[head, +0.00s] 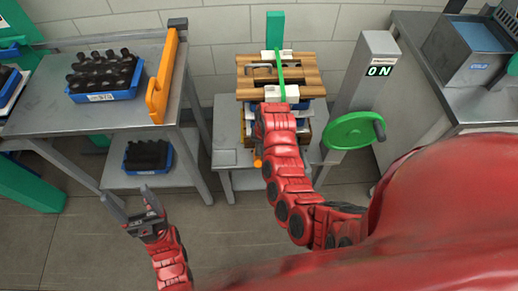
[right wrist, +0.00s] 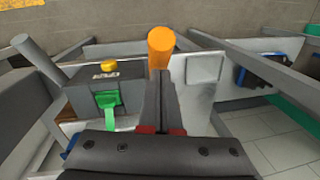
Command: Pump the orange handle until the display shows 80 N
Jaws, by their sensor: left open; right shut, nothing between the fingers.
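The display (head: 380,71) on the slanted grey post reads 0 N. The orange handle (right wrist: 161,47) stands up as a round-ended cylinder just beyond my right gripper (right wrist: 160,78) in the right wrist view. That gripper is shut and empty, its fingers pointing toward the handle; I cannot tell whether they touch it. In the head view, a small orange end (head: 257,163) shows beside my right arm, likely the same handle; the arm hides the right gripper there. My left gripper (head: 125,196) is open and empty, low on the left above the floor.
A wooden-topped stack (head: 305,78) with a green strap stands behind my right arm. A green handwheel (head: 350,131) is to its right. A metal table (head: 50,125) at left holds a blue crate of dark bottles (head: 105,95) and an orange bar (head: 163,80).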

